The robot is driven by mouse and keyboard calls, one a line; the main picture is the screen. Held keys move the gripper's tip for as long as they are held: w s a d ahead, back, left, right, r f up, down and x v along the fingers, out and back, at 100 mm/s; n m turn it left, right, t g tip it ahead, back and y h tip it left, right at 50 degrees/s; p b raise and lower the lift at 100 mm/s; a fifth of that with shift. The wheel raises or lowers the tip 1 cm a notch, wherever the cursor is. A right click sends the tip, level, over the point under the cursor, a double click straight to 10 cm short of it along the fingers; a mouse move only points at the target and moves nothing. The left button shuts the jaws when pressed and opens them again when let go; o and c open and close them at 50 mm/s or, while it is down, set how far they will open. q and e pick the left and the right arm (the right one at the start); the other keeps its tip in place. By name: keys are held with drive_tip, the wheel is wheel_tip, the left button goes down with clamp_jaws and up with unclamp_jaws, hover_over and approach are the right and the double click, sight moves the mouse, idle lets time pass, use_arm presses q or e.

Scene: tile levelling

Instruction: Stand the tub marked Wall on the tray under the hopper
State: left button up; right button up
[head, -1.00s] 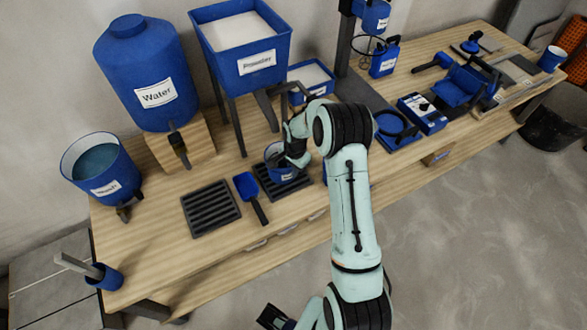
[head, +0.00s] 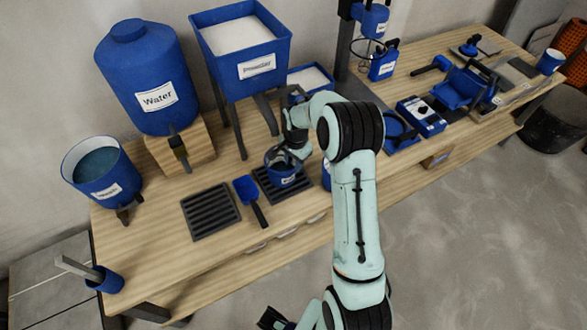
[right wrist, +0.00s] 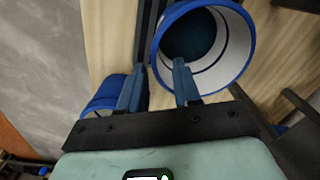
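A blue tub (head: 287,181) with a white label stands upright on the right slotted tray (head: 268,181), below and in front of the blue hopper (head: 238,70). Its label is too blurred to read. My right gripper (head: 282,154) is at the tub's rim. In the right wrist view the tub (right wrist: 237,48) shows its pale inside and dark bottom. There the gripper's fingers (right wrist: 157,92) stand apart, one over the tub's mouth and one outside its near wall. My left gripper (head: 272,318) shows only partly at the bottom edge.
A second blue tub (head: 326,175) is mostly hidden by my right arm; one also shows in the right wrist view (right wrist: 98,98). A blue scoop (head: 247,190) lies between the tray and another slotted tray (head: 211,209). The Water tank (head: 145,75) stands back left.

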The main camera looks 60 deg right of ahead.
wheel_tip(320, 180, up, 5)
drive_tip(key=shift+s+r, duration=0.15)
drive_tip(key=shift+r, duration=0.05)
idle(0.6)
